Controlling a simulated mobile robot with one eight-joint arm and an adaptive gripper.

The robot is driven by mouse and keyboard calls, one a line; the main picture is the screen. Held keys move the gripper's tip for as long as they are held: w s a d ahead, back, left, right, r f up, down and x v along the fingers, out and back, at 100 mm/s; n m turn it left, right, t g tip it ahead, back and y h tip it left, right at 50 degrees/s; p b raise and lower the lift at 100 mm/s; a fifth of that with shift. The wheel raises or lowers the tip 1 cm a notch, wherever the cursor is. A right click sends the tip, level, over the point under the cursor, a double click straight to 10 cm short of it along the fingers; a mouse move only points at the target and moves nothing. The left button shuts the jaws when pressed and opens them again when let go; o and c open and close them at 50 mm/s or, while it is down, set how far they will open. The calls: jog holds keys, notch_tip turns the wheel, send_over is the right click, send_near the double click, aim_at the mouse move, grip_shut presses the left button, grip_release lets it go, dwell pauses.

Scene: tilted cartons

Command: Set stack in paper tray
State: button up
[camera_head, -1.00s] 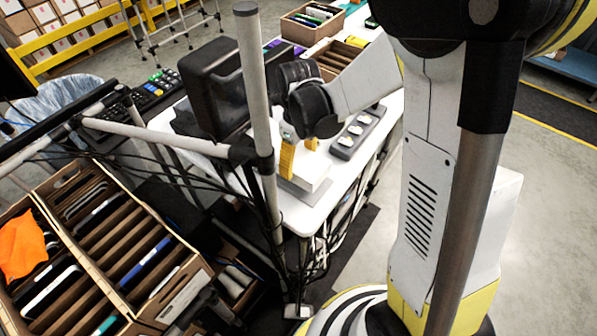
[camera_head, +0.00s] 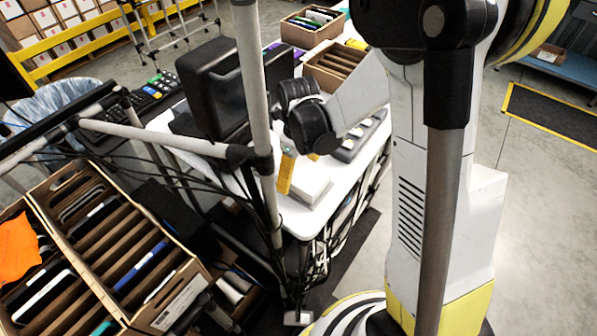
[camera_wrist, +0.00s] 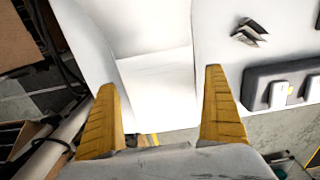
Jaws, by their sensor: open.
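A white paper stack (camera_head: 312,184) lies near the front corner of the white table, and its edges against the pale surface under it are hard to tell apart. In the wrist view the white stack (camera_wrist: 158,88) shows ahead of and between my yellow fingers. My gripper (camera_head: 298,172) is open, its fingers pointing down at the stack. In the wrist view my gripper (camera_wrist: 163,80) has its two fingers wide apart with nothing clamped. I cannot tell whether either finger touches the stack. The paper tray cannot be clearly made out.
A black box-shaped device (camera_head: 212,85) stands beside my gripper. A grey strip with white items (camera_head: 358,138) lies behind the stack, and a slotted carton (camera_head: 335,66) is farther back. A grey pole (camera_head: 254,90) rises close in front. Tilted cartons (camera_head: 190,290) stand at lower left.

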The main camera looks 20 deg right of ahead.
aim_at(298, 171)
notch_tip(298, 171, up, 12)
jog(key=p, duration=0.4)
jog(key=shift+r, duration=0.15)
